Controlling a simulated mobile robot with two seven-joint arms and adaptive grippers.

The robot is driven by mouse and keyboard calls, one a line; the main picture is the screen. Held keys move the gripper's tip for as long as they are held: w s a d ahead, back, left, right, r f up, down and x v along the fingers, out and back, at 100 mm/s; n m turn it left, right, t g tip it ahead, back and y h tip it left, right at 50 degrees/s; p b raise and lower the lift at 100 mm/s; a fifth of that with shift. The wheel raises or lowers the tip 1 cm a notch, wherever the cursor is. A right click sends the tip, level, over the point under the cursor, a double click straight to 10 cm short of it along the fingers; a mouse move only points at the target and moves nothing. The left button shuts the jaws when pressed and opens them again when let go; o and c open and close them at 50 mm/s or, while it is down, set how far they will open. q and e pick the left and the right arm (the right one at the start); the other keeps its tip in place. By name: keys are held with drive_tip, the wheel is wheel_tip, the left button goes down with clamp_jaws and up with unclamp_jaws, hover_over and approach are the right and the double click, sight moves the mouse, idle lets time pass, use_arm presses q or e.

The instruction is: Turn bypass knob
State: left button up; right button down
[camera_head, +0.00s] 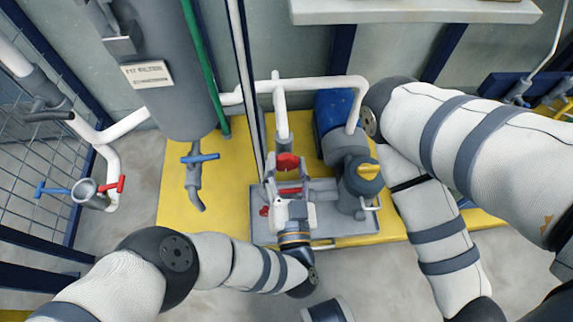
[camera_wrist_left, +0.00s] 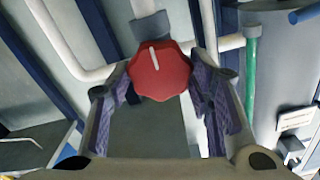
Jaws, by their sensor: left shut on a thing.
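The red faceted knob (camera_head: 288,162) sits on a grey fitting at the foot of a white vertical pipe, above the grey tray. In the left wrist view the red knob (camera_wrist_left: 160,72) has a white pointer line, close to vertical with a slight tilt. My left gripper (camera_head: 288,188) reaches in from below, and its purple-padded fingers lie on both sides of the knob. The left gripper (camera_wrist_left: 161,85) is shut on the knob. The right arm comes in from the right, but its gripper is outside the view.
A grey pump with a yellow cap (camera_head: 368,170) and a blue motor (camera_head: 338,110) stand right of the knob. A grey filter tank (camera_head: 170,75) with a blue-handled drain valve (camera_head: 200,158) stands left. The grey tray (camera_head: 348,228) rests on a yellow base (camera_head: 225,170).

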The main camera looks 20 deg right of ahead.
use_arm(q)
drive_tip(key=shift+m, duration=1.1)
drive_tip(key=o, duration=1.1)
drive_tip(key=shift+o, duration=0.2)
drive_tip(key=v, duration=0.7)
drive_tip(key=shift+s, duration=0.25)
